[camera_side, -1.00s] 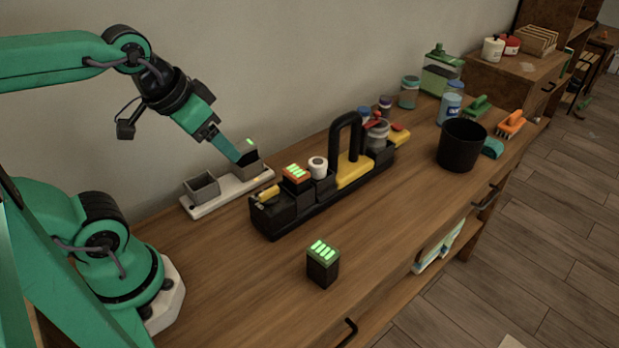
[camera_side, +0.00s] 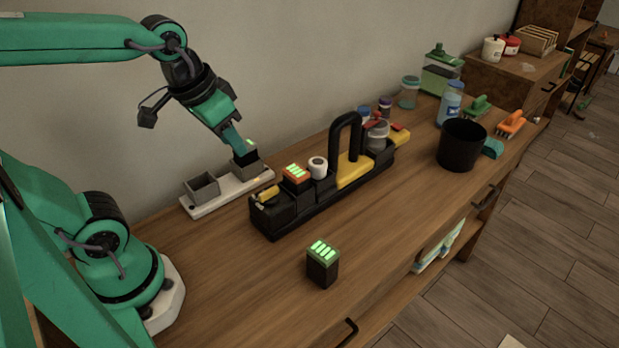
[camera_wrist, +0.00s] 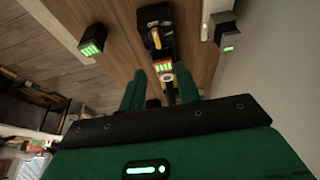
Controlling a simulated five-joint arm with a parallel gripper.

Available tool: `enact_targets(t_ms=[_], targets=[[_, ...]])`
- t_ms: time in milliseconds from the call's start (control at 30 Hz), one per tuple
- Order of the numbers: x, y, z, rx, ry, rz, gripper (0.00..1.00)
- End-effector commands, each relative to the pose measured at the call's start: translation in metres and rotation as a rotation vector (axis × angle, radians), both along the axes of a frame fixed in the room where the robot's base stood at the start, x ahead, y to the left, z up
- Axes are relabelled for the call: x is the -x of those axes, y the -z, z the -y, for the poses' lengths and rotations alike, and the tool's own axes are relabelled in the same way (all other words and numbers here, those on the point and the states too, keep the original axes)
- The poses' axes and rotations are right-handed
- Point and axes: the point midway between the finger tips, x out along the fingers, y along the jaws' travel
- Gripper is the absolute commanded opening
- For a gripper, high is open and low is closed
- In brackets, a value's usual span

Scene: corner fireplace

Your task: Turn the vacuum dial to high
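My gripper (camera_side: 238,144) is at the back left of the bench, by the charging dock, pointing down and right in the side view. In the wrist view its two green fingers (camera_wrist: 159,92) stand apart, with nothing gripped between them. A dark block with a green light (camera_side: 246,158) sits in the right slot of the pale two-slot dock (camera_side: 218,197). In the side view the fingertips overlap this block; contact cannot be told. In the wrist view the block (camera_wrist: 228,44) lies right of the fingers.
A black caddy (camera_side: 284,222) holds an orange-topped battery (camera_side: 296,175), a white roll (camera_side: 317,166) and jars. A green-topped battery (camera_side: 323,266) stands alone on the bench front. A black bin (camera_side: 461,146), brushes and bottles are farther right. Bench between battery and bin is clear.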

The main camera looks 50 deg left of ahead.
Motion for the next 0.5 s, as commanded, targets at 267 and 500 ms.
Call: enact_targets(t_ms=[267, 500], targets=[[-0.031, 0.02, 0.003, 0.001, 0.001, -0.152, 0.33], [-0.056, 0.044, 0.006, 0.0, 0.002, -0.274, 0.33]])
